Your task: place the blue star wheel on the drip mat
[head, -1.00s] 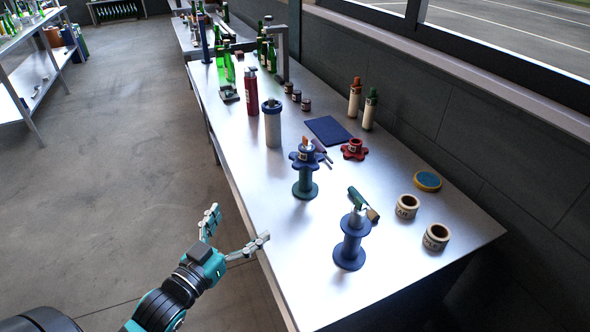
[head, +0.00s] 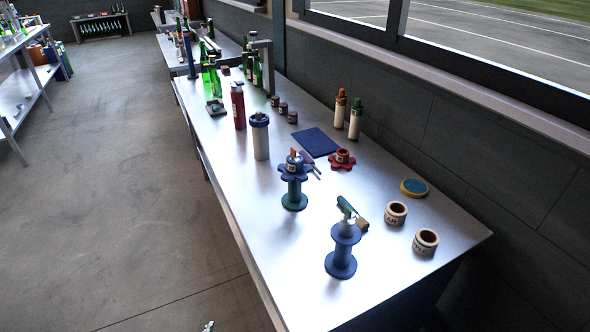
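The blue star wheel (head: 284,174) sits on top of a blue-green spool-shaped stand (head: 294,201), with a small orange-topped piece rising at its centre. The drip mat appears to be the flat dark blue square (head: 316,142) lying on the table behind the star wheel, and its top is bare. Only a fingertip of what looks like my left gripper (head: 208,327) shows at the bottom edge, well away from the star wheel. The rest of that gripper is out of frame. My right gripper is not in view.
A red star wheel (head: 342,160) is beside the mat. A blue spool (head: 341,258) with a green-handled tool on top stands nearer. Two cream rings (head: 396,214) and a blue-yellow disc (head: 414,187) lie right. A grey cylinder (head: 260,138) stands left of the mat. The table's (head: 262,240) near-left part is clear.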

